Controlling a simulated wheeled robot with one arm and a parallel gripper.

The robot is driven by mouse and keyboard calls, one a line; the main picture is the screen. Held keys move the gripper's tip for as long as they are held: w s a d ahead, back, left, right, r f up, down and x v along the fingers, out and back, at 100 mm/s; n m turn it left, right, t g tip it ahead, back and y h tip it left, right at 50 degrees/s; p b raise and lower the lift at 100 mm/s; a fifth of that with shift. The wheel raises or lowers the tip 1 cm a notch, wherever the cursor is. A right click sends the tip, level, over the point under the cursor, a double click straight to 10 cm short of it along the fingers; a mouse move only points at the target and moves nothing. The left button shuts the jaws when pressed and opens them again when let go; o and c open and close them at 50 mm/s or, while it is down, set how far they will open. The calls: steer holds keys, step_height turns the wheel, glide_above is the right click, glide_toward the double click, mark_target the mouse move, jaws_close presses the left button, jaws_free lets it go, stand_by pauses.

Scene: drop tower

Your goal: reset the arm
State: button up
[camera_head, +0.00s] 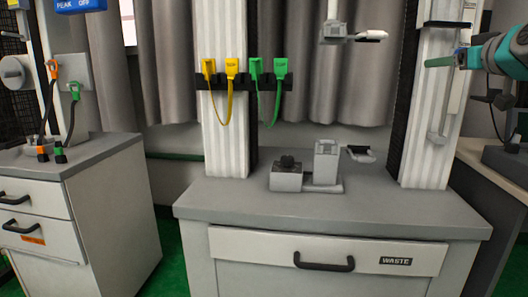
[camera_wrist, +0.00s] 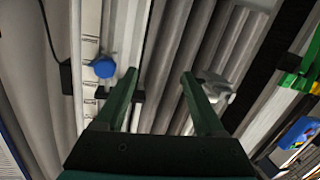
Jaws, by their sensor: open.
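My arm (camera_head: 503,54) enters the head view from the right edge, teal and dark. My gripper (camera_head: 432,62) points left at the height of the right white column, and its green fingers appear as one in this view. In the wrist view my gripper (camera_wrist: 159,76) is open, with two green fingers set apart and nothing between them. Behind the fingers are the white column and grey curtain folds. A blue knob (camera_wrist: 103,67) shows just left of the left finger. Whether the fingers touch the column cannot be told.
The grey bench (camera_head: 390,212) carries a small grey fixture (camera_head: 326,163). A rack (camera_head: 244,82) holds yellow and green connectors on the left column. A grey clamp (camera_head: 350,35) hangs between the columns. A drawer cabinet (camera_head: 110,200) stands left. Open air lies between the columns.

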steer(key=a+f+n+g+y+p, duration=0.15)
steer(key=a+f, duration=0.25)
steer(key=a, duration=0.4)
steer(key=a+f+n+g+y, duration=0.15)
steer(key=a+f, duration=0.25)
steer(key=a, duration=0.5)
steer(key=s+a+f+g+y+p, duration=0.1)
steer(key=s+a+f+g, duration=0.45)
steer(key=a+f, duration=0.6)
steer(key=s+a+f+m+g+h+p, duration=0.1)
steer(key=s+a+f+g+p, duration=0.2)
steer(key=s+f, duration=0.9)
steer(key=s+d+f+m+g+h, duration=0.1)
steer(key=s+f+g, duration=0.2)
steer(key=s+f, duration=0.4)
steer(key=s+f+m+g, duration=0.2)
steer(key=s+f+g, duration=0.2)
steer(key=s, duration=0.7)
step_height(320, 180, down, 3)
steer(key=shift+s+d+r+h, duration=0.15)
steer(key=shift+s+d+h, duration=0.25)
